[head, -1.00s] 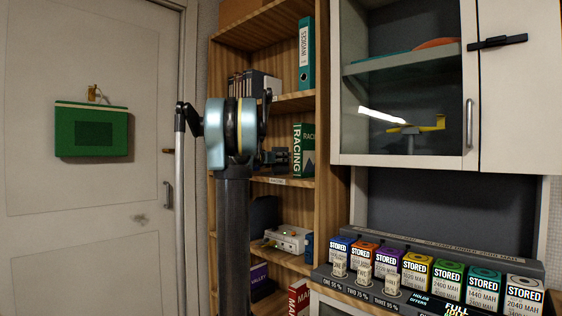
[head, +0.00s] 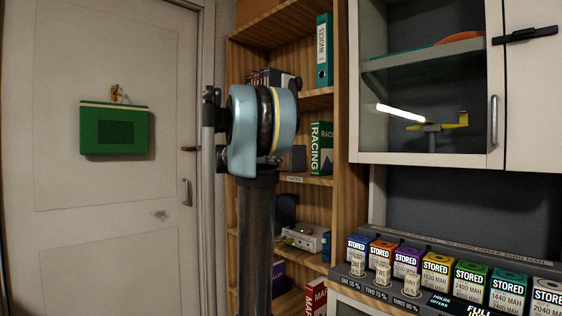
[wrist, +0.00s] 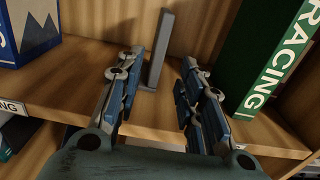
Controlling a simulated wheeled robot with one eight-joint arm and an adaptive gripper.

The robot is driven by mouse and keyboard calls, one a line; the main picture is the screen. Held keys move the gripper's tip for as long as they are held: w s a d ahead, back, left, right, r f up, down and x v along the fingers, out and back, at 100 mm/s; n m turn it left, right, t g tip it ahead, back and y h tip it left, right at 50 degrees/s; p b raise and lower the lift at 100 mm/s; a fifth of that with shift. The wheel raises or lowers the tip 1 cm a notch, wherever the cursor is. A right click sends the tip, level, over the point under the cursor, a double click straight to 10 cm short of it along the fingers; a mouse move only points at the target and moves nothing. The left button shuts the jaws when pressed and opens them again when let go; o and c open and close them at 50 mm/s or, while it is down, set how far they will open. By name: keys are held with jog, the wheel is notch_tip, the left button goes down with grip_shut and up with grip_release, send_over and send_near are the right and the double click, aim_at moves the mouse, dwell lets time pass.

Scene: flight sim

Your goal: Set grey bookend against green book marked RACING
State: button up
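The green book marked RACING (head: 321,150) stands upright on the middle shelf. In the wrist view the book (wrist: 262,55) is at the right. The grey bookend (wrist: 158,52) stands upright on the same shelf, left of the book, with bare wood showing between them. In the head view the bookend (head: 298,158) shows as a small grey plate beside the book. My gripper (wrist: 160,62) is open, its fingers apart and empty. The bookend stands just beyond the fingertips, nearer the left one. In the head view my own arm hides the gripper.
A blue and white box (wrist: 30,35) stands at the left of the shelf in the wrist view. The shelf board (wrist: 70,85) is bare in between. The bookcase side (head: 345,130) and a glass cabinet (head: 425,90) are to the right.

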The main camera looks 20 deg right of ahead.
jog(key=shift+s+a, duration=0.2)
jog(key=shift+a, duration=0.3)
jog(key=shift+a, duration=0.1)
